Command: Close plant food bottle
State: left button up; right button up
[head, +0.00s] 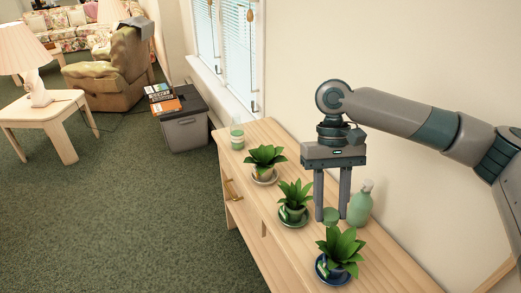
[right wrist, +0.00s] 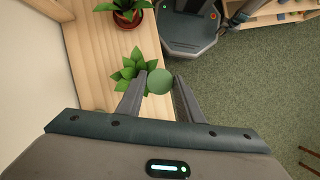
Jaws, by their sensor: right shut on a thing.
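My right gripper (head: 332,215) is over the wooden table, shut on a round green cap (head: 331,214). In the right wrist view the cap (right wrist: 159,82) shows as a green disc between the two fingertips (right wrist: 160,80). A small pale, see-through bottle (head: 237,137) with a green band stands at the table's far end, well away from the gripper. I cannot read its label or see its top clearly. A green spray bottle (head: 360,204) stands just right of the gripper. My left gripper is not in view.
Several potted plants stand in a row on the table (head: 387,272): one far (head: 265,156), one in the middle (head: 295,195), one near (head: 342,247). A wall rises behind the table. A grey bin (head: 185,128) with boxes on it stands beyond the far end.

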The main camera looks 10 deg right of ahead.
aim_at(237, 129)
jog(key=i+j+z, duration=0.2)
jog(key=i+j, duration=0.25)
jog(key=j, duration=0.15)
jog(key=i+j+z, duration=0.15)
jog(key=j, duration=0.2)
jog(key=i+j+z, duration=0.2)
jog(key=i+j, duration=0.2)
jog(key=j, duration=0.3)
